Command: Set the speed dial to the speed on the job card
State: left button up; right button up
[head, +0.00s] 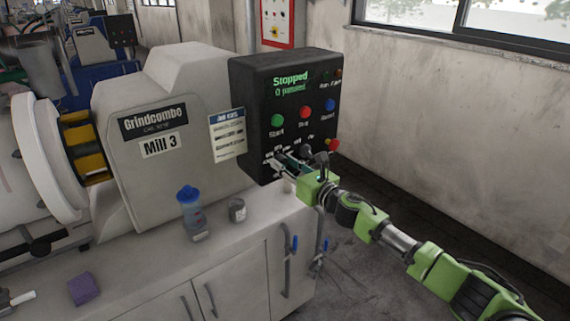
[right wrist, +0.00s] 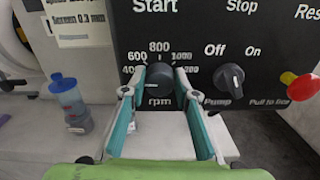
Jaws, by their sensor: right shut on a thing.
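The speed dial (right wrist: 159,82) is a dark knob above the word "rpm" on the black control box, with a scale including 600, 800 and 1000 around it. My right gripper (right wrist: 160,88) has its fingers on both sides of the dial and is shut on it. In the head view my right gripper (head: 290,168) hides the dial. I cannot make out where the dial points. The job card (head: 227,135) hangs left of the control box (head: 250,115); its speed is too small to read. The green display (head: 290,82) reads "Stopped".
A pump knob (right wrist: 229,77) with Off and On marks and a red-and-yellow pull knob (right wrist: 300,86) are right of the dial. A blue-capped bottle (head: 190,210) and a grey tin (head: 237,210) stand on the cabinet top below. A purple sponge (head: 83,289) lies at front left.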

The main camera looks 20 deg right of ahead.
jog(key=m+p, duration=0.1)
jog(key=m, duration=0.4)
jog(key=shift+d, duration=0.1)
jog(key=m+p, duration=0.1)
jog(key=m, duration=0.3)
jog(key=shift+m, duration=0.3)
jog(key=m+p, duration=0.1)
jog(key=m, duration=0.3)
jog(key=shift+d+f, duration=0.1)
jog(key=m+p, duration=0.1)
jog(key=m, duration=0.4)
jog(key=shift+p, duration=0.35)
jog(key=m+p, duration=0.1)
jog(key=m, duration=0.3)
jog(key=shift+f+m, duration=0.15)
jog(key=shift+m, duration=0.15)
jog(key=shift+a+f+m+p, duration=0.15)
jog(key=shift+m+p, duration=0.1)
jog(key=shift+m, duration=2.7)
jog(key=shift+a+f+m+p, duration=0.1)
jog(key=shift+m+p, duration=0.1)
jog(key=shift+m, duration=2.75)
